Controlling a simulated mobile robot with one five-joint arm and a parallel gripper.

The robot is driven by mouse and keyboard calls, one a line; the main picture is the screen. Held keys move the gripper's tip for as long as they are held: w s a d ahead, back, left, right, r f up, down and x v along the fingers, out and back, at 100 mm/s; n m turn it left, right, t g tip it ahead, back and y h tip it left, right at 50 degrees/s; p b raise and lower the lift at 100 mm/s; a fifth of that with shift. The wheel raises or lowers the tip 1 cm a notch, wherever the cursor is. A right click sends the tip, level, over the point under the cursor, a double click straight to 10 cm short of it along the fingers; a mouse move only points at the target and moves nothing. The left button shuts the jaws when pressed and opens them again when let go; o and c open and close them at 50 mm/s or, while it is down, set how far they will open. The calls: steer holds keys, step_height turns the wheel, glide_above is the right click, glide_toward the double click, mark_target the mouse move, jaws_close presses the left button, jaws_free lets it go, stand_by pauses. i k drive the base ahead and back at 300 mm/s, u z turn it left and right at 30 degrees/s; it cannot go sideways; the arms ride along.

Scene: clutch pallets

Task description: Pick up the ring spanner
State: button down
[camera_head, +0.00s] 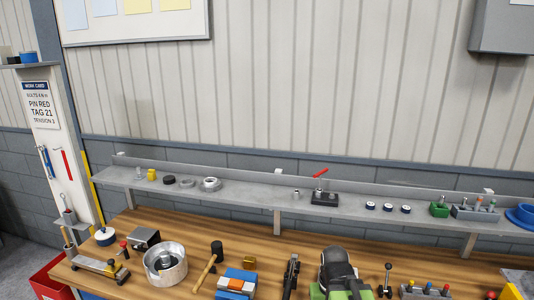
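I cannot make out a ring spanner for certain in the head view. Slim blue-handled tools (45,160) and a red-handled tool (66,164) hang on the white panel at the left, but they are too small to tell their kind. A dark upright tool (291,275) stands at the front middle of the wooden bench (210,233), its kind also unclear. My gripper is not in view.
The bench holds a round metal housing (165,268), a mallet (208,265), blue and orange blocks (237,284) and a dark grey and green device (340,272). A narrow grey shelf (250,195) above carries rings and small parts. A red bin (50,282) stands front left.

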mark_target(68, 209)
steer(key=z, duration=0.1)
steer(key=k, duration=0.55)
steer(key=u, duration=2.25)
steer(key=i, duration=3.15)
steer(key=u, duration=1.7)
